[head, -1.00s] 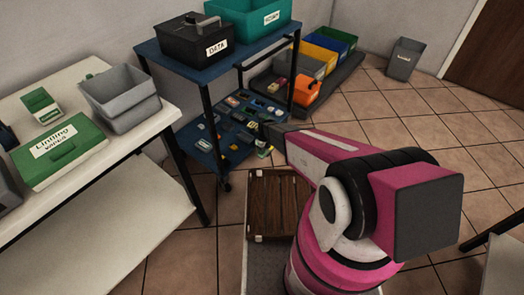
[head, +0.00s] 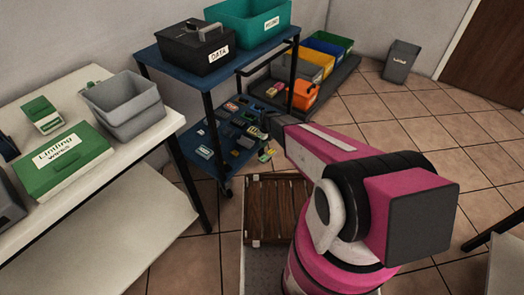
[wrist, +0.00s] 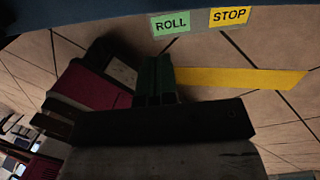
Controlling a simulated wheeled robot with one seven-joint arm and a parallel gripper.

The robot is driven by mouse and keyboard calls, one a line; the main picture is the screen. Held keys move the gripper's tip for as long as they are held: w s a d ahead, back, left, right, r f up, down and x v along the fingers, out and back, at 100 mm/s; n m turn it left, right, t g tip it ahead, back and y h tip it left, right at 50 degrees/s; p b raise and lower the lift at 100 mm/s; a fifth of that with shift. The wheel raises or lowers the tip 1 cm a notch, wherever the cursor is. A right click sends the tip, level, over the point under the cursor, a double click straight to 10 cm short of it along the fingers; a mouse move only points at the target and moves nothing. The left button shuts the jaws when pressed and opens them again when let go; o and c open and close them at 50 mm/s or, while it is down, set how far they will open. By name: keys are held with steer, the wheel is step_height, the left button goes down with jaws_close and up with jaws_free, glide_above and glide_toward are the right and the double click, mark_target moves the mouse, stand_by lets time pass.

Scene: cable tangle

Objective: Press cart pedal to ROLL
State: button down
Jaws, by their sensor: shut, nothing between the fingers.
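The cart is a blue two-shelf trolley with black legs (head: 212,125) at the upper middle of the head view. In the wrist view its blue edge carries a green ROLL label (wrist: 171,23) and a yellow STOP label (wrist: 230,15). A flat yellow bar (wrist: 245,80) lies below the labels, to the right of the fingers; I cannot tell for sure that it is the pedal. My gripper (wrist: 155,62) is shut and empty, with its dark fingers below the ROLL label. Contact with anything is not clear. In the head view the fingertips are hard to make out.
A black DATA box (head: 195,48) and a teal bin (head: 250,20) stand on the cart's top. Small parts lie on its lower shelf. Coloured bins (head: 325,60) stand behind. A white table (head: 150,138) is at left. Tiled floor (head: 415,125) is open at right.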

steer(key=shift+w+d+r, duration=0.1)
steer(key=shift+r, duration=1)
steer(key=shift+w+d+r, duration=0.1)
steer(key=shift+r, duration=1)
